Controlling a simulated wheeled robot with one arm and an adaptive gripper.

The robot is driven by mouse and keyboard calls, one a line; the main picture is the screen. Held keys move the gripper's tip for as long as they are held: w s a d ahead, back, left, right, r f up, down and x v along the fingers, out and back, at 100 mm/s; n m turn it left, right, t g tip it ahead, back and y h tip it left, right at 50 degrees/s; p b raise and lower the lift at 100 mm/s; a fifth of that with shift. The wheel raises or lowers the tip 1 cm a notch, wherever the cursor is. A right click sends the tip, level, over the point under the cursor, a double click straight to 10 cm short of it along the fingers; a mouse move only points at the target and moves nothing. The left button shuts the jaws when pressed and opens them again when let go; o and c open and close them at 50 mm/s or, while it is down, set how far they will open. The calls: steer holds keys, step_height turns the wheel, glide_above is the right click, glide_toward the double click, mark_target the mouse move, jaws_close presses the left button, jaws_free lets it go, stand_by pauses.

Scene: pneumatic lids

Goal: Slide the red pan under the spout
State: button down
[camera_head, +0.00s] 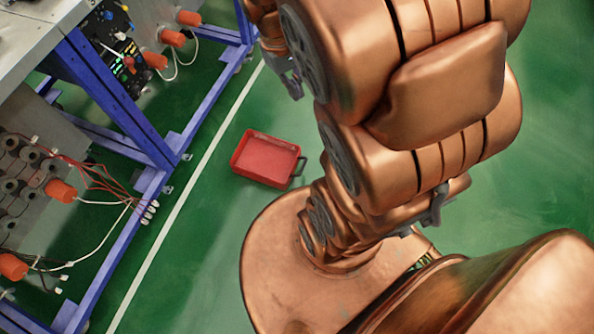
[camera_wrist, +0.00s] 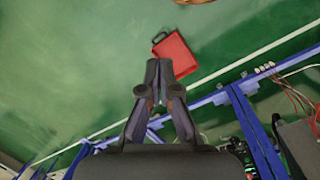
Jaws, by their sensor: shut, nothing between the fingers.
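The red pan (camera_head: 268,160) is a shallow rectangular tray lying on the green floor, right of the white line. Its dark handle (camera_head: 298,168) sticks out on its right side, toward my base. The wrist view shows the pan (camera_wrist: 176,57) just beyond my fingertips, with its handle (camera_wrist: 158,38) at the upper left. My gripper (camera_wrist: 159,66) is shut and empty. Its tips overlap the pan's near edge in the picture; I cannot tell whether they touch it. I cannot clearly make out which part is the spout.
A blue-framed bench (camera_head: 120,110) with orange fittings (camera_head: 173,38) and loose cables stands left of the white floor line (camera_head: 190,185). A caster sits at its lower rail.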

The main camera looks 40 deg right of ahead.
steer(key=w+d+f+n+h+b, duration=0.1)
steer(key=w+d+f+b, duration=0.3)
steer(key=d+f, duration=0.55)
steer(key=w+d+f+n+b, duration=0.1)
steer(key=w+d+f+b, duration=0.35)
steer(key=f, duration=1.05)
steer(key=w+d+f+n+h+b, duration=0.1)
steer(key=w+d+f+b, duration=0.4)
steer(key=f, duration=0.8)
steer(key=a+f+n+y+b, duration=0.1)
steer(key=f+b, duration=0.4)
steer(key=f, duration=1)
steer(key=w+a+f+n+t+y+b, duration=0.1)
steer(key=a+f+b, duration=0.2)
steer(key=f, duration=1.2)
steer(key=w+a+f+n+y+b, duration=0.1)
steer(key=f+b, duration=0.6)
steer(key=f, duration=0.8)
steer(key=shift+w+a+f+n+t, duration=0.2)
steer(key=shift+a+f+n+t, duration=0.2)
steer(key=shift+a+n, duration=0.15)
steer(key=shift+w, duration=0.1)
